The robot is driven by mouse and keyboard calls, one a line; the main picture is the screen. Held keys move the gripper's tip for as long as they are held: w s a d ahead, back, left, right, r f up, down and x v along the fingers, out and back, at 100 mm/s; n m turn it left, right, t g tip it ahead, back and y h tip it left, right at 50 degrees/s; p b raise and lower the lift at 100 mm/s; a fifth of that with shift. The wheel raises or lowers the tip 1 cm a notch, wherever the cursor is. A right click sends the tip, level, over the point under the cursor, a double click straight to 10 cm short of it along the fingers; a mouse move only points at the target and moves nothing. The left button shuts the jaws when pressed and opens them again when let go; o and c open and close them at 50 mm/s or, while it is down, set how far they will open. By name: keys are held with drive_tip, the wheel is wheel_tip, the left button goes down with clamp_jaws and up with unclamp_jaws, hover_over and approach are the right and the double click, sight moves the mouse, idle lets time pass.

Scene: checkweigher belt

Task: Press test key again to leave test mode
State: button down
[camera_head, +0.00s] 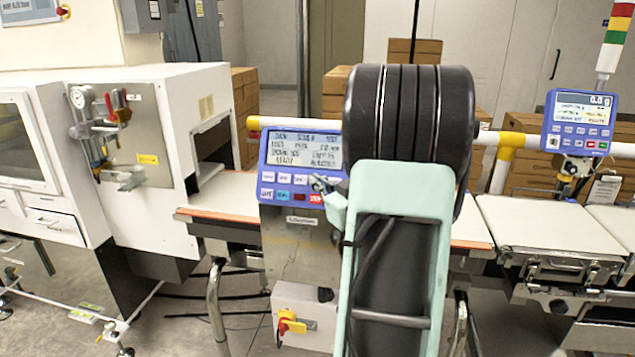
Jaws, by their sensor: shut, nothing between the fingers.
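The blue control panel (262,160) stands left of centre, with a lit screen (306,151) full of text lines. Below the screen are two rows of small keys (284,187), mostly white, with a blue one and a red one in the lower row. The key labels are too small to tell which is the test key. My gripper (321,184) is shut and empty at the right end of the key rows. It covers part of the panel's lower right corner. I cannot tell whether its tip touches a key.
A second blue display (578,122) stands at the right beneath a signal tower (616,38). Conveyor belts (545,222) run to the right. A white cabinet machine (140,150) is at the left. A red and yellow switch (291,324) sits below the panel. Cardboard boxes are stacked behind.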

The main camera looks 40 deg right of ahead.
idle(0.3)
drive_tip(key=shift+w+d+f+b, duration=0.2)
drive_tip(key=shift+w+d+b, duration=0.1)
drive_tip(key=shift+w+d+f, duration=0.2)
drive_tip(key=shift+d, duration=0.1)
idle(0.8)
drive_tip(key=shift+a+r, duration=0.1)
drive_tip(key=shift+s+a+r, duration=0.3)
drive_tip(key=shift+s+a, duration=0.2)
idle(0.4)
drive_tip(key=shift+s+a+r+p, duration=0.2)
drive_tip(key=shift+s+a+r, duration=0.4)
drive_tip(key=shift+s+a, duration=0.2)
drive_tip(key=shift+s+a+r+p, duration=0.15)
drive_tip(key=shift+s+a+r, duration=0.45)
drive_tip(key=shift+a, duration=0.3)
drive_tip(key=shift+s, duration=0.1)
